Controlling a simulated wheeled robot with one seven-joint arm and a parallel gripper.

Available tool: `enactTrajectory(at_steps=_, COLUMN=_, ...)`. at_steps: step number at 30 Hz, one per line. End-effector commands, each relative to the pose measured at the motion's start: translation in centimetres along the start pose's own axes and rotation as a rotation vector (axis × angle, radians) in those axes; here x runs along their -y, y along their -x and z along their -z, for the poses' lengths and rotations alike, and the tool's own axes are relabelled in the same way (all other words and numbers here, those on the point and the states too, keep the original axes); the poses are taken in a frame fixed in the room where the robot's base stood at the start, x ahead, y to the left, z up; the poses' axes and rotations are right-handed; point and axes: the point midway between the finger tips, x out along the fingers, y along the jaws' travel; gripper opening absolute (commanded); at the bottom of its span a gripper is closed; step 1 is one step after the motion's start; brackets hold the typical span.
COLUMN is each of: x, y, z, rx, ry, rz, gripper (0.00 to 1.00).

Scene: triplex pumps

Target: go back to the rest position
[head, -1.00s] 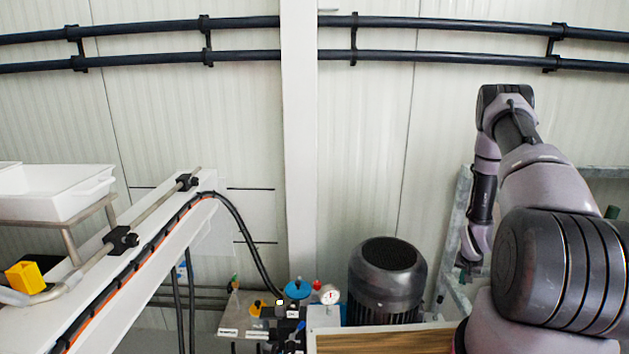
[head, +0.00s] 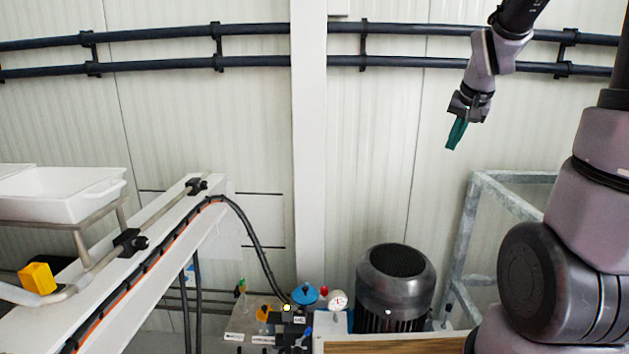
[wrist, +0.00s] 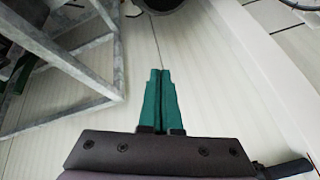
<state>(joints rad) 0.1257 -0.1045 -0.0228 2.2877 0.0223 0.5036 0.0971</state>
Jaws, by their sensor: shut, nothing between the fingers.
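My gripper (head: 456,134) is raised in front of the pale wall panels in the head view, at the upper right, below the dark pipes. Its green fingers point down and slightly left. In the wrist view the two green fingers (wrist: 160,98) lie side by side, closed together, with nothing held between them. My arm rises along the right side of the head view and bends over at the top, partly out of the picture.
A grey metal frame (head: 468,235) stands below my gripper. A dark motor (head: 394,290), a gauge (head: 337,300) and a blue-capped fitting (head: 305,293) are at bottom centre. A white beam (head: 150,270) and white tray (head: 65,195) are left. Free space surrounds the gripper.

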Motion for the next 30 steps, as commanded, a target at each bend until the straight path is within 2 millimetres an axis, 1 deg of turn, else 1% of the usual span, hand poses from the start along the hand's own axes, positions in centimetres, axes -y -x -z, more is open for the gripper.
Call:
enactTrajectory(at_steps=1, x=0.7, y=2.5, z=-1.1, rx=-0.011, ry=0.010, rz=0.023, gripper=0.00)
enactTrajectory(at_steps=2, x=1.0, y=3.8, z=-1.9, rx=-0.010, ry=0.014, rz=0.034, gripper=0.00)
enactTrajectory(at_steps=3, x=1.4, y=5.4, z=-2.9, rx=-0.012, ry=0.019, rz=0.050, gripper=0.00)
enactTrajectory(at_steps=5, x=1.8, y=7.7, z=-4.7, rx=-0.011, ry=0.028, rz=0.073, gripper=0.00)
enactTrajectory(at_steps=6, x=1.9, y=9.2, z=-5.9, rx=-0.011, ry=0.035, rz=0.089, gripper=0.00)
enactTrajectory(at_steps=8, x=2.1, y=11.2, z=-7.7, rx=-0.011, ry=0.045, rz=0.112, gripper=0.00)
enactTrajectory(at_steps=9, x=2.2, y=12.4, z=-8.9, rx=-0.011, ry=0.052, rz=0.126, gripper=0.00)
enactTrajectory(at_steps=12, x=2.1, y=14.7, z=-11.7, rx=-0.008, ry=0.066, rz=0.158, gripper=0.00)
enactTrajectory(at_steps=15, x=2.0, y=16.1, z=-13.7, rx=-0.006, ry=0.077, rz=0.181, gripper=0.00)
enactTrajectory(at_steps=17, x=1.9, y=16.7, z=-14.4, rx=-0.004, ry=0.080, rz=0.190, gripper=0.00)
enactTrajectory(at_steps=21, x=1.8, y=17.2, z=-15.3, rx=0.000, ry=0.084, rz=0.199, gripper=0.47)
enactTrajectory(at_steps=30, x=1.8, y=17.2, z=-15.3, rx=-0.001, ry=0.084, rz=0.199, gripper=0.47)
